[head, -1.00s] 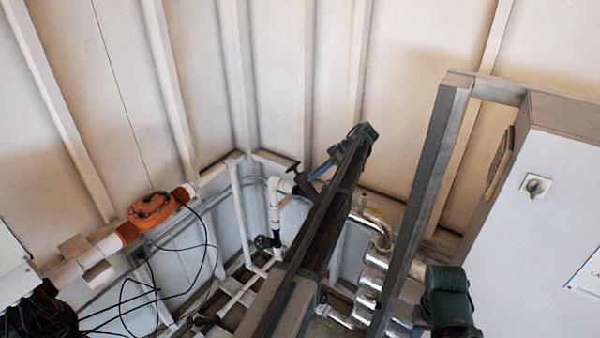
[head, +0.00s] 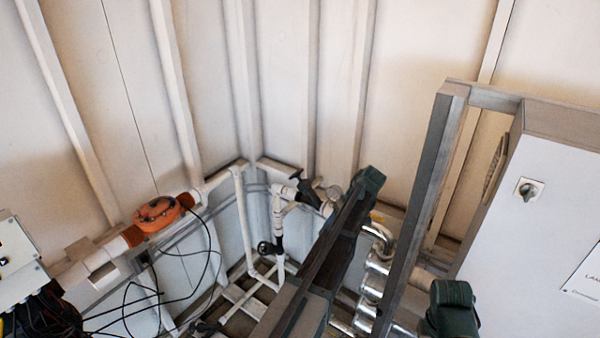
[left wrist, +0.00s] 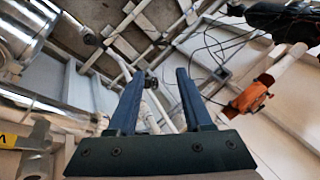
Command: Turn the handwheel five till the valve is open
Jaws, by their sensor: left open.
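A small black handwheel (head: 265,248) sits on a white vertical pipe low in the corner in the head view. A dark valve handle (head: 307,191) shows higher up, beside the far end of my left arm. I see no number on either, so I cannot tell which is handwheel five. In the left wrist view my left gripper (left wrist: 157,86) is open, with two blue fingers apart and nothing held. White pipes and a dark fitting lie beyond its fingertips.
An orange fitting (head: 158,214) sits on a white pipe at the left, with loose black cables (head: 124,304) below. Shiny metal pipes (head: 372,278) stand right of my left arm. A grey post (head: 425,190) and white cabinet (head: 545,210) stand at the right.

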